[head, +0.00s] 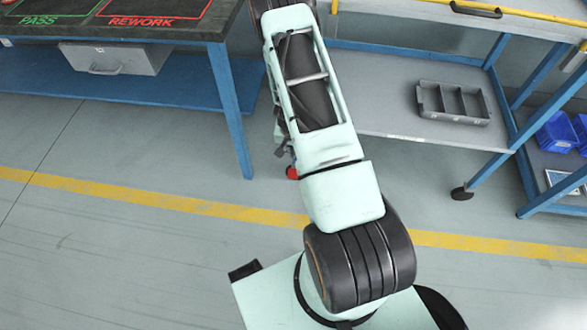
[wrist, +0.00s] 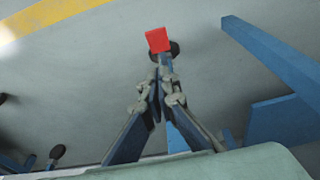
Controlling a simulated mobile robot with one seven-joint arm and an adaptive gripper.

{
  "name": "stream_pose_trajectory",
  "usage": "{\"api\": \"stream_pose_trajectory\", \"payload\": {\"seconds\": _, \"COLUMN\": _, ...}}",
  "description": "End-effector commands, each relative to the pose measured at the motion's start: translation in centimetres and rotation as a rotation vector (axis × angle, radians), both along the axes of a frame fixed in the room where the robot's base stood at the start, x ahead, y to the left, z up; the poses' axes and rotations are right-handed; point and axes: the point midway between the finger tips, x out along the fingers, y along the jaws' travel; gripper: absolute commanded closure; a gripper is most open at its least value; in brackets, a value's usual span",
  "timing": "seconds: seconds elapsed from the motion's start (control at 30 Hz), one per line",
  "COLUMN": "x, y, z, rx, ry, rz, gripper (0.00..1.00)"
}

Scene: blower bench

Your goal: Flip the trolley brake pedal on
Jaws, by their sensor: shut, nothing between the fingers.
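The red brake pedal (wrist: 158,40) is in the upper middle of the wrist view, close to a black caster (wrist: 173,50) at the end of a blue trolley leg. In the head view only a small red bit of the pedal (head: 292,173) shows beside my arm. The trolley (head: 385,110) has a grey lower shelf and blue frame, partly hidden by my arm. My gripper (wrist: 158,88) is shut and empty. In the wrist view its fingertips point toward the pedal, just below it in the picture, with no contact visible. The fingers cover part of the blue leg.
A dark-topped bench with a blue leg (head: 232,110) and grey drawer (head: 115,58) stands at left. A divided grey tray (head: 453,102) sits on the trolley's shelf. Blue bins (head: 557,132) are at far right. The floor around the yellow line (head: 150,200) is clear at left.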

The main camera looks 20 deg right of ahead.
Motion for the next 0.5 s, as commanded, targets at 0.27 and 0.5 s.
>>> {"api": "stream_pose_trajectory", "payload": {"seconds": 0.27, "x": 0.1, "y": 0.0, "z": -0.5, "rx": 0.001, "ry": 0.000, "rz": 0.001, "gripper": 1.00}}
{"api": "stream_pose_trajectory", "payload": {"seconds": 0.5, "x": 0.6, "y": -0.4, "z": -4.6, "rx": 0.001, "ry": 0.001, "rz": 0.000, "gripper": 1.00}}
